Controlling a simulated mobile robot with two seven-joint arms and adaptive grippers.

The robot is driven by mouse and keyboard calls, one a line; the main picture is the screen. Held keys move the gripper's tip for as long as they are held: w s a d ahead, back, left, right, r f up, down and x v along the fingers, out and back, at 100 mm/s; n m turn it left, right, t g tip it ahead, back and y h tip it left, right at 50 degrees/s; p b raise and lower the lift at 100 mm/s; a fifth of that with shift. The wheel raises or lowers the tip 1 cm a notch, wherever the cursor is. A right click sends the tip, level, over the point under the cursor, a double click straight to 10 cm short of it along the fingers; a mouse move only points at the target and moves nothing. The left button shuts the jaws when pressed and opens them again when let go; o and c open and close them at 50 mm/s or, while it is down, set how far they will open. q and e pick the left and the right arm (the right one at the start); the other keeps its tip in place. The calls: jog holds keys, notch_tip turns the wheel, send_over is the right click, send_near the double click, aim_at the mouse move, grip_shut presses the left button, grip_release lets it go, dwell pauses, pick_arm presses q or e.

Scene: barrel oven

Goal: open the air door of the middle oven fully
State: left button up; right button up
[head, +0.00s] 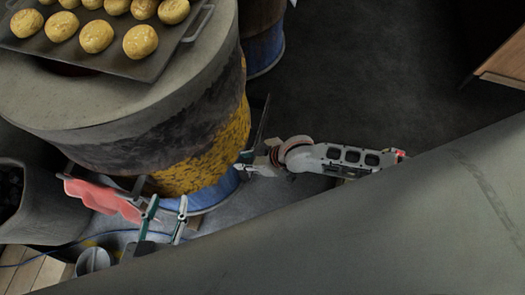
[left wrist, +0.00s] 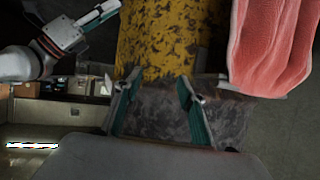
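The barrel oven (head: 205,150), with flaking yellow paint and a blue base, fills the upper left of the head view. Its yellow side also shows in the left wrist view (left wrist: 165,40). A thin dark plate (head: 263,120), seen almost edge-on, stands out at the barrel's right side; it may be the air door, but I cannot tell for sure. My right gripper (head: 257,160) is at the plate's lower end; whether it grips the plate is unclear. My left gripper (head: 167,208) is near the barrel's foot, fingers apart, with nothing between them. It also shows open in the left wrist view (left wrist: 158,100).
A dark tray of buns (head: 120,62) lies on the barrel top. A pink cloth (head: 103,197) hangs close to my left gripper. A metal pot (head: 92,262) is below it. A dark grey container (head: 35,205) stands at the left.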

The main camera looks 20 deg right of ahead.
jog(key=w+d+f+g+h+b, duration=0.1)
jog(key=w+d+f+h+b, duration=0.1)
jog(key=d+f, duration=0.45)
jog(key=w+d+f+g+h+b, duration=0.1)
jog(key=w+d+f+b, duration=0.15)
jog(key=d+f, duration=0.4)
jog(key=b+x, duration=0.1)
jog(key=x, duration=0.1)
jog(key=b+x, duration=0.1)
jog(key=x, duration=0.1)
jog(key=b+x, duration=0.2)
jog(key=x, duration=0.1)
jog(key=shift+s+a, duration=0.25)
jog(key=shift+a, duration=0.15)
jog(key=shift+w, duration=0.15)
pick_arm(q)
jog(key=shift+s+d+f+n+h, duration=0.25)
jog(key=shift+d+f+n, duration=0.15)
jog(key=shift+d+n, duration=0.4)
jog(key=shift+s+d+f+n+h, duration=0.2)
jog(key=shift+d+f+n, duration=0.25)
jog(key=shift+d, duration=0.5)
jog(key=shift+s+d+f+n+h, duration=0.15)
jog(key=shift+s+d+f+n, duration=0.15)
jog(key=shift+d+n, duration=0.55)
pick_arm(e)
jog(key=shift+r, duration=0.1)
grip_shut()
